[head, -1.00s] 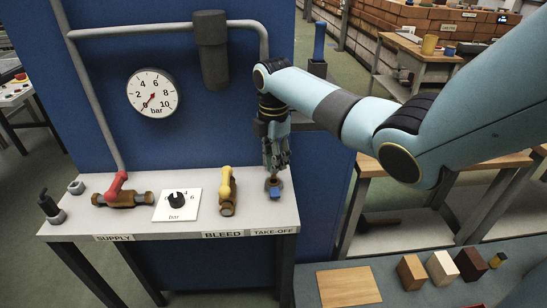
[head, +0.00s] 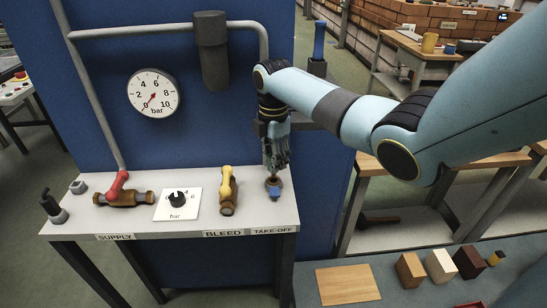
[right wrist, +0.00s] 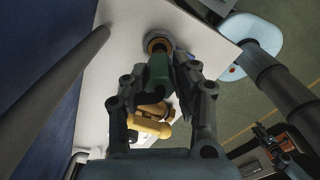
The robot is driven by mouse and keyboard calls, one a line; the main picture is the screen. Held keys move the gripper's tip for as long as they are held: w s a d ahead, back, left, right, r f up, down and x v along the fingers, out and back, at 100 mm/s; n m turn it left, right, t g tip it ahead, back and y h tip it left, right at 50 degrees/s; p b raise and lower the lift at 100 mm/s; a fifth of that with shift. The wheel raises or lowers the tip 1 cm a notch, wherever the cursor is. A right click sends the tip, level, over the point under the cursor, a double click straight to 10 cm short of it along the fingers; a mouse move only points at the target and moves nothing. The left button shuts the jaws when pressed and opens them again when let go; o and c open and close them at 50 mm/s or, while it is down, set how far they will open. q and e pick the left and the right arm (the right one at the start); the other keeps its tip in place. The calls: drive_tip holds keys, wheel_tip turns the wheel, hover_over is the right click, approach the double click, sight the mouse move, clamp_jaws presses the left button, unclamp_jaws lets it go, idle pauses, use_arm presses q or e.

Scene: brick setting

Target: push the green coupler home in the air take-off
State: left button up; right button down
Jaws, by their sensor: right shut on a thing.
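My right gripper (head: 275,163) points down over the take-off at the right end of the bench. In the right wrist view its fingers (right wrist: 168,88) are shut on the green coupler (right wrist: 157,72). The coupler's far end is at the round brass take-off (right wrist: 159,44), lined up with it and seeming to touch; I cannot tell how deep it sits. In the head view the take-off (head: 273,183) shows just under the fingertips with a small blue part (head: 275,194) in front, and the coupler is mostly hidden by the fingers.
The bench (head: 150,220) also bears a red-handled supply valve (head: 122,195), a regulator knob plate (head: 178,203) and a yellow-handled bleed valve (head: 227,190), left of the gripper. The gauge (head: 153,92) needle points near 0. A blue panel (head: 180,150) stands behind.

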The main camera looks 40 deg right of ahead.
drive_tip(key=shift+f, duration=0.45)
drive_tip(key=shift+f+b, duration=1.05)
drive_tip(key=shift+f, duration=0.3)
drive_tip(key=c, duration=0.6)
unclamp_jaws()
drive_tip(key=shift+o, duration=0.2)
wheel_tip(320, 180, up, 6)
drive_tip(key=p, duration=0.6)
drive_tip(key=shift+r, duration=0.15)
